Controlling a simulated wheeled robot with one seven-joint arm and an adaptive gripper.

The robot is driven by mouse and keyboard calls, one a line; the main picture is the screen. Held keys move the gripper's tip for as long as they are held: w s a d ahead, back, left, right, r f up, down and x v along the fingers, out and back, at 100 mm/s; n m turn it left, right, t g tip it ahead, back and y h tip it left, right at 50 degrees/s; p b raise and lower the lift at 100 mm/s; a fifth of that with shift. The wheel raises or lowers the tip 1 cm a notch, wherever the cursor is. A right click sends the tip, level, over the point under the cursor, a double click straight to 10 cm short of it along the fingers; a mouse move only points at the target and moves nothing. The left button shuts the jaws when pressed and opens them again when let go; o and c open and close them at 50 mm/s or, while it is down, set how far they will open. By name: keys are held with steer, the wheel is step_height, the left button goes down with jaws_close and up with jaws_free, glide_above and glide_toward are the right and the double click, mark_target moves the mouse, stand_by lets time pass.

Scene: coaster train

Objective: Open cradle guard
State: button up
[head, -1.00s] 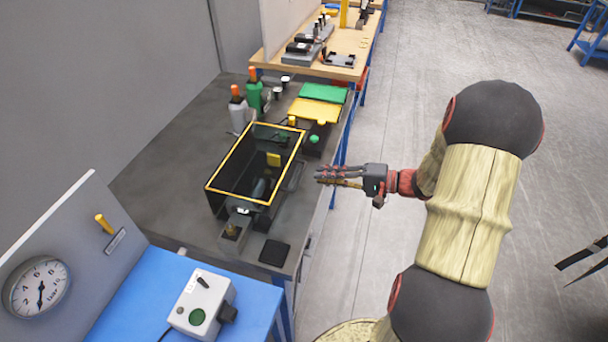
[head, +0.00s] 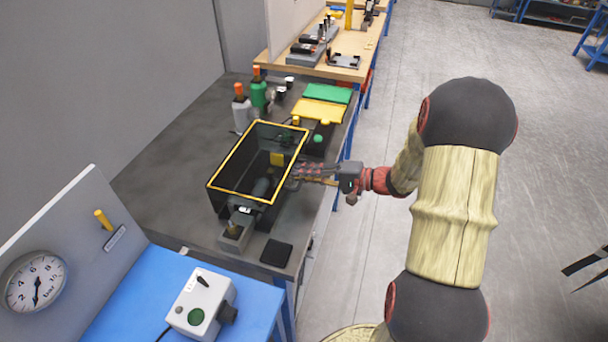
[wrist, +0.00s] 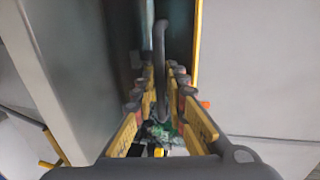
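The cradle guard (head: 233,155) is a dark see-through box with yellow top edges on the grey bench, with dark parts visible inside it. My gripper (head: 298,172) is at its right side in the head view, level with the side wall. In the wrist view my gripper (wrist: 158,95) is open, with its two fingers apart on either side of a dark bar handle (wrist: 160,60). Gaps show between the bar and both fingers. The fingertips are partly hidden against the guard in the head view.
A green bottle (head: 259,92) and a grey bottle (head: 242,112) stand behind the guard. Yellow (head: 318,111) and green (head: 328,93) trays lie at the back right. A control box (head: 201,302) and a gauge panel (head: 62,262) are in front. Open floor lies right.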

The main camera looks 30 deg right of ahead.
jaws_close()
stand_by(0.5)
